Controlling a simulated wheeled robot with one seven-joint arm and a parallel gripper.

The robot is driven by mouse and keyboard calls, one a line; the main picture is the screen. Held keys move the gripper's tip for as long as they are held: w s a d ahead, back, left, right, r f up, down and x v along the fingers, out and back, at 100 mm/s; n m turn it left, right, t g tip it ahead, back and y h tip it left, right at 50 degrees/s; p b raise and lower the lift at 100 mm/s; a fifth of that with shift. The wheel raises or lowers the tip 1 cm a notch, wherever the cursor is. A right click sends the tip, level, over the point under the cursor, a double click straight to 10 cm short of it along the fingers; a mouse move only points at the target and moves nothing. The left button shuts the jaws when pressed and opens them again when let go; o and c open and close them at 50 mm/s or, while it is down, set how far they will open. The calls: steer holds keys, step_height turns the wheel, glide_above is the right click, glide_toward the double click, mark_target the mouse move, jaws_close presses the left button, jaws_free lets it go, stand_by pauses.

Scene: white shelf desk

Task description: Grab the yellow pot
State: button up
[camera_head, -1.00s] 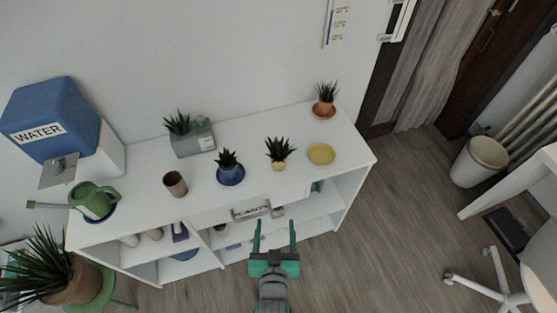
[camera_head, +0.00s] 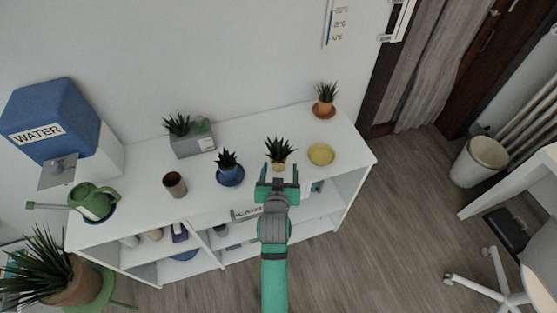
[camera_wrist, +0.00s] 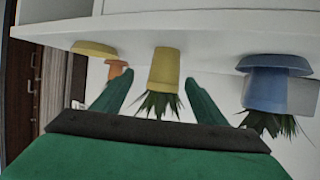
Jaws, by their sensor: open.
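The yellow pot (camera_head: 278,167) with a spiky green plant stands on the white shelf top, near its front edge. In the wrist view the yellow pot (camera_wrist: 164,70) appears upside down, centred ahead of the fingers. My gripper (camera_head: 281,168) is open, with its fingers pointing at the pot from the front. In the wrist view my gripper (camera_wrist: 155,92) has one finger to each side of the pot and its plant. No contact is visible.
A blue pot (camera_head: 230,173) stands close on the left, and an empty yellow saucer (camera_head: 321,153) lies on the right. An orange pot (camera_head: 325,106), a grey planter (camera_head: 192,139) and a brown cup (camera_head: 175,184) also stand on the white shelf (camera_head: 135,215).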

mark_target(278, 160)
steer(key=shift+a+x, duration=0.2)
steer(key=shift+x, duration=1.3)
steer(key=shift+a+x, duration=0.2)
steer(key=shift+x, duration=1.3)
steer(key=shift+w+r, duration=0.1)
steer(key=c, duration=1.3)
